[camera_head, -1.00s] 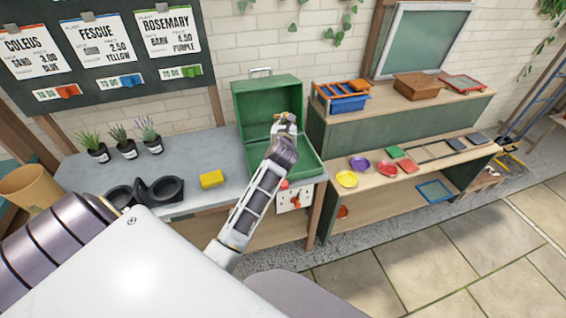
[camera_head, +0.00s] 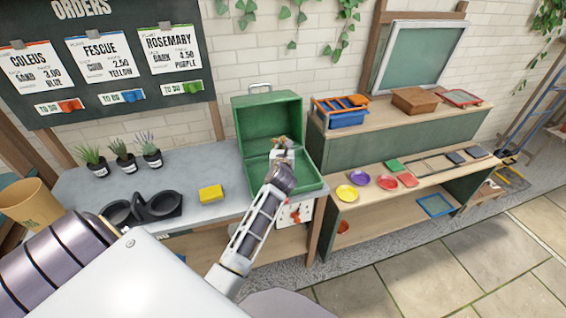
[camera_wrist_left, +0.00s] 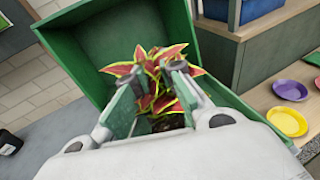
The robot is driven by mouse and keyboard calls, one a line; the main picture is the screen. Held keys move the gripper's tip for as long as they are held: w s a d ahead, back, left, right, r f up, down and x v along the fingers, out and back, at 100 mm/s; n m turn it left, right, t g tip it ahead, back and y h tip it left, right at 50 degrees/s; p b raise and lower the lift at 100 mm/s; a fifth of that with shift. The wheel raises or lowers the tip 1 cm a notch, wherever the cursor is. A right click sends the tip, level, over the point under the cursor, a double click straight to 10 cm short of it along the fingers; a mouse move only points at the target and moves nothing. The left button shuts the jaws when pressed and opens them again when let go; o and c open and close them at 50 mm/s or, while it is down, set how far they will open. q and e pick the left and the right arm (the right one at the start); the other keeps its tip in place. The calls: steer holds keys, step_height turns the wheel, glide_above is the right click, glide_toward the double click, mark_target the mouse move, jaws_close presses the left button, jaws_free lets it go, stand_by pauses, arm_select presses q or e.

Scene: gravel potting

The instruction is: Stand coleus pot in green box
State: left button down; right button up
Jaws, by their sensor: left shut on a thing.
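The green box (camera_head: 267,108) stands with its lid up at the right end of the grey counter. My left gripper (camera_head: 281,153) reaches into the box opening and is shut on the coleus pot. In the left wrist view the coleus (camera_wrist_left: 148,76), with red leaves edged in yellow-green, shows between and beyond the fingers (camera_wrist_left: 155,85), inside the green box (camera_wrist_left: 90,42). The pot itself is mostly hidden by the gripper, so I cannot tell whether it touches the box floor. My right gripper is not in view.
Three small potted plants (camera_head: 122,153), a black double holder (camera_head: 150,201) and a yellow sponge (camera_head: 211,193) are on the counter left of the box. Shelves at right carry coloured saucers (camera_head: 361,178), a blue crate (camera_head: 341,114) and a brown box (camera_head: 414,100).

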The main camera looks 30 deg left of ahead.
arm_select(q)
steer(key=shift+f, duration=1.25)
steer(key=shift+f+b, duration=0.4)
steer(key=shift+f, duration=1.6)
steer(key=c, duration=1.5)
jaws_free()
